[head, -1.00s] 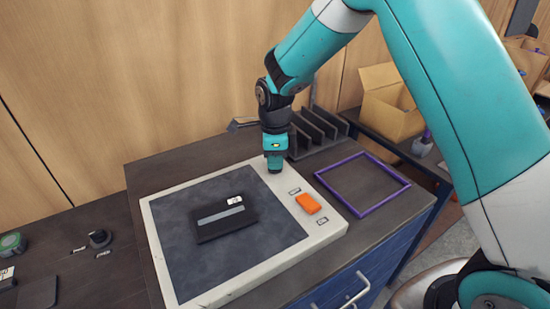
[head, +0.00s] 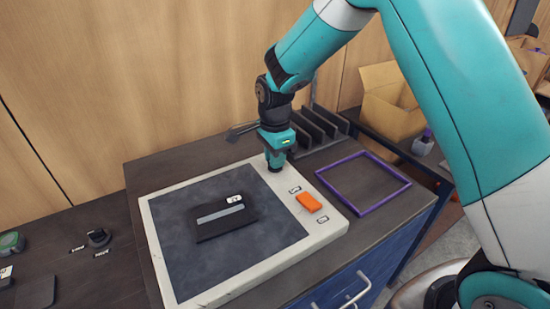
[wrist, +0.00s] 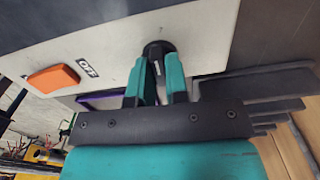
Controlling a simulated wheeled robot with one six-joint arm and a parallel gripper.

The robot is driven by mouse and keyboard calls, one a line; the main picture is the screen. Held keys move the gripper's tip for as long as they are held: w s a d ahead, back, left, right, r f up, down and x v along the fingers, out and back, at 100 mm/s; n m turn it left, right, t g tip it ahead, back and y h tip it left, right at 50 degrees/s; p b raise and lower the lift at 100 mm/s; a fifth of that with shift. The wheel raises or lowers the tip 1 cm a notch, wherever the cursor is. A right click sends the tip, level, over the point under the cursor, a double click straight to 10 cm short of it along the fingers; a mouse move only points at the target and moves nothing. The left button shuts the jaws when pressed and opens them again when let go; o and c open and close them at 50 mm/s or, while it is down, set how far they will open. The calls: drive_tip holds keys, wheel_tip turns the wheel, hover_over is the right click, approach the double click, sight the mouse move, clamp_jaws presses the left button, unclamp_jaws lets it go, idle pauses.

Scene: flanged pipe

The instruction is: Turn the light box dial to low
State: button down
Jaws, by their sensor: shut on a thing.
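The light box (head: 312,237) lies on the bench with a pale frame and a dark, unlit panel (head: 185,260). Its small black dial (wrist: 158,47) sits on the frame near the far right corner. My gripper (head: 274,163) points down over that corner and hides most of the dial in the head view. In the wrist view my gripper (wrist: 160,68) has its teal fingers closed around the dial. The dial's marking cannot be read. An orange switch (head: 309,203) is on the same frame, with an OFF label (wrist: 87,68) beside it.
A black flat case (head: 222,220) lies on the panel. A purple frame (head: 386,203) lies right of the light box. A dark slotted rack (head: 318,128) stands behind my gripper. Another black knob (head: 99,238) is on the left bench. A cardboard box (head: 392,108) stands back right.

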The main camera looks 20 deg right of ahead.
drive_tip(key=n, duration=0.4)
drive_tip(key=shift+n, duration=0.3)
drive_tip(key=n, duration=0.4)
drive_tip(key=shift+n+b, duration=0.3)
drive_tip(key=shift+b, duration=0.05)
drive_tip(key=n, duration=0.4)
drive_tip(key=shift+r+n, duration=0.1)
drive_tip(key=shift+n, duration=2.4)
drive_tip(key=c, duration=1.1)
unclamp_jaws()
